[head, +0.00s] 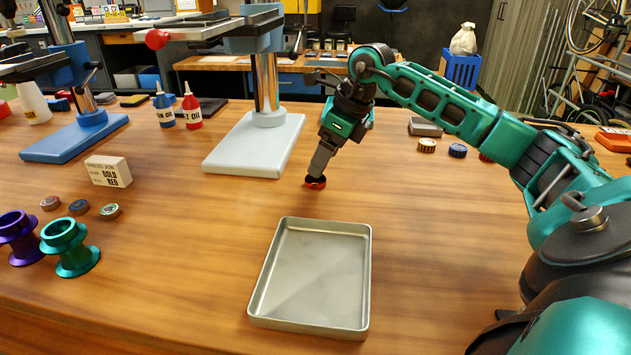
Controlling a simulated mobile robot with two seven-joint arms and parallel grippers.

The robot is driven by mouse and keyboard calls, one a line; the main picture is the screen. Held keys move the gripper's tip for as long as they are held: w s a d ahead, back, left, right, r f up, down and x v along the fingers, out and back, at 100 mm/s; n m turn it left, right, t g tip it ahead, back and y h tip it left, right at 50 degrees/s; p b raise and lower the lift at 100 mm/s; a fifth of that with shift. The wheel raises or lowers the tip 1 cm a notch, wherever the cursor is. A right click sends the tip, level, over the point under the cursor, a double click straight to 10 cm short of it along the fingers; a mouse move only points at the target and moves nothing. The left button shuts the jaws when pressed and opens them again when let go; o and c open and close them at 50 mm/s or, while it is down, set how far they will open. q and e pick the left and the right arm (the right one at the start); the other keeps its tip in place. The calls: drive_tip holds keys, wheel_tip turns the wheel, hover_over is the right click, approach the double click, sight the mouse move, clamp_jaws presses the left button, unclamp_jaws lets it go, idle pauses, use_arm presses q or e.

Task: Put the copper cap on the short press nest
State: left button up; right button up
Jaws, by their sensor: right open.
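My right gripper (318,172) points down at a small red ring-shaped piece with a dark centre (316,184), which sits on the table right of the white press base. The fingertips are at or just above this piece; I cannot tell whether they touch it. The gripper is open. I cannot make out which part is the short press nest. My left gripper is out of view.
An empty metal tray (260,290) lies at front centre. A white-based press (225,150) and a blue-based press (60,145) stand behind.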

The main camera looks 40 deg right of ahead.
drive_tip(key=x, duration=0.4)
drive_tip(key=shift+f, duration=0.35)
drive_tip(key=shift+c, duration=0.3)
drive_tip(key=shift+r, duration=0.1)
drive_tip(key=c, duration=1.2)
drive_tip(key=shift+r, duration=0.1)
drive_tip(key=shift+r+p, duration=1.7)
drive_tip(key=shift+r, duration=8.2)
